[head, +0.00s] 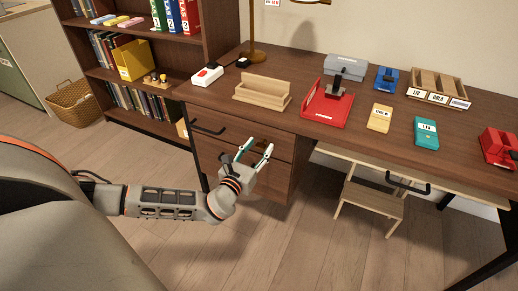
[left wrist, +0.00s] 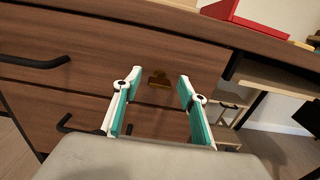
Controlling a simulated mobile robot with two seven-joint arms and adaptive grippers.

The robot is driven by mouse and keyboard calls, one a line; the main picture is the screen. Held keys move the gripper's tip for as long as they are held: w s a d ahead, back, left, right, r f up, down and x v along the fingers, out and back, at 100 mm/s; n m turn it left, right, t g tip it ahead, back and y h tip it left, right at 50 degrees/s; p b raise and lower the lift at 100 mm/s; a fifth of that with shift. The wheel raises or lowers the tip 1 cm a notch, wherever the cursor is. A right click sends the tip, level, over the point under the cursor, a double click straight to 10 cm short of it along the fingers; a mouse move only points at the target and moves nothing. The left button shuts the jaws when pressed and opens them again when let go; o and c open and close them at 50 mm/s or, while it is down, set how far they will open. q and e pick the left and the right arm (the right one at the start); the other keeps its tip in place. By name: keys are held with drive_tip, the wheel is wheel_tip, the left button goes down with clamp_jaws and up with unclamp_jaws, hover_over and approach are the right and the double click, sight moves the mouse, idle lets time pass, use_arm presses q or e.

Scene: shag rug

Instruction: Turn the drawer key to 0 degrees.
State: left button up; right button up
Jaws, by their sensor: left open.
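A small brass drawer key or lock piece (left wrist: 158,81) sits on the brown wooden drawer front (left wrist: 70,38) in the left wrist view. It looks wider than tall, but I cannot tell its exact angle. My left gripper (head: 254,150) is open in front of the desk's drawers in the head view. In the left wrist view its two teal-padded fingers (left wrist: 160,76) stand apart, with the brass piece showing between their tips and nothing held. In the head view I cannot make out the key near the gripper. My right gripper is not in view.
Dark drawer handles (head: 207,128) stick out left of the gripper. The desktop above holds a wooden tray (head: 262,92), a red tray (head: 326,107) and small boxes. A wooden stool (head: 372,198) stands under the desk at right. The floor in front is clear.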

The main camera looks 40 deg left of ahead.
use_arm(q)
drive_tip(key=c, duration=1.1)
